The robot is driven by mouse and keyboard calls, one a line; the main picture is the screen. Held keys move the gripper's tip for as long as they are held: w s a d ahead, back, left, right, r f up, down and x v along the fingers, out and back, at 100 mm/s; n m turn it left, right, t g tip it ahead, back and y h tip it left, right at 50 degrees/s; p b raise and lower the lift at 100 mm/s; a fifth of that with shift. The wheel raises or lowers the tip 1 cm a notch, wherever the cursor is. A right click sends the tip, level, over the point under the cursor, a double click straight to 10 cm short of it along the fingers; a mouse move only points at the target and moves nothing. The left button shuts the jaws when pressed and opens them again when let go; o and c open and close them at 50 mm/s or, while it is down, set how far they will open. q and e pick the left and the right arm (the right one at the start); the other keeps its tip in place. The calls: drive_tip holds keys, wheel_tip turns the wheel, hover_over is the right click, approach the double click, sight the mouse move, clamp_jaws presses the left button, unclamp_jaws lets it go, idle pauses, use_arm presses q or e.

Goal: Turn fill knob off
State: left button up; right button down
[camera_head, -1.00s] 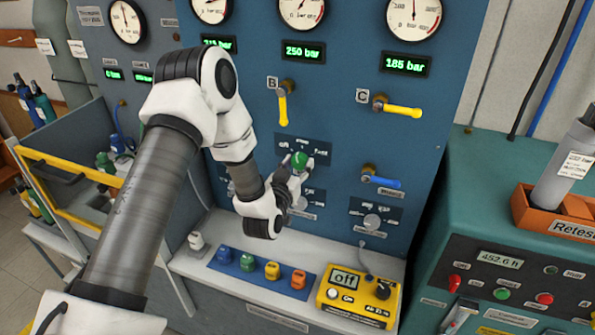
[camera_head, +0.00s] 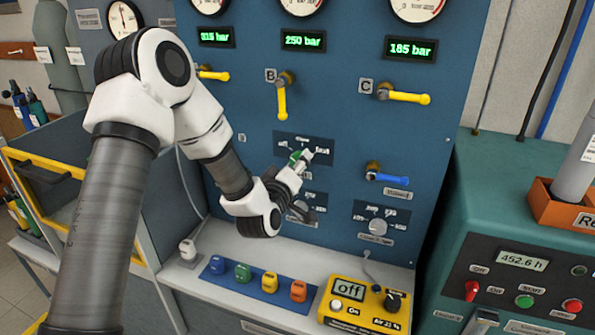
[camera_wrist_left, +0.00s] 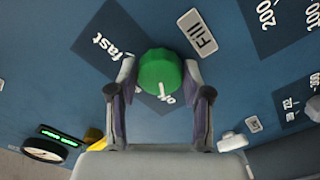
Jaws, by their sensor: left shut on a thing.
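The green fill knob (camera_head: 295,156) is on the blue panel, on a dark plate below the yellow lever B. In the left wrist view the round green knob (camera_wrist_left: 160,80) sits between the two fingers of my left gripper (camera_wrist_left: 158,88), which is shut on it. In the head view my left gripper (camera_head: 300,160) reaches the knob from the lower left and partly covers it and its plate. The wrist view shows a "Fill" label (camera_wrist_left: 197,33), the word "fast" at upper left, and "off" by the knob's lower right.
Yellow levers B (camera_head: 282,100) and C (camera_head: 404,97) and a blue lever (camera_head: 388,178) stick out around the knob. A grey knob (camera_head: 377,227) is at lower right. Below are several coloured blocks and a yellow meter (camera_head: 365,306) reading "off".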

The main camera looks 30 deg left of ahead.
use_arm(q)
drive_tip(key=shift+r, duration=0.15)
idle(0.3)
drive_tip(key=o, duration=1.2)
drive_tip(key=shift+w, duration=0.1)
drive_tip(key=shift+c, duration=0.2)
drive_tip(key=v, duration=0.7)
drive_tip(key=shift+s, duration=0.2)
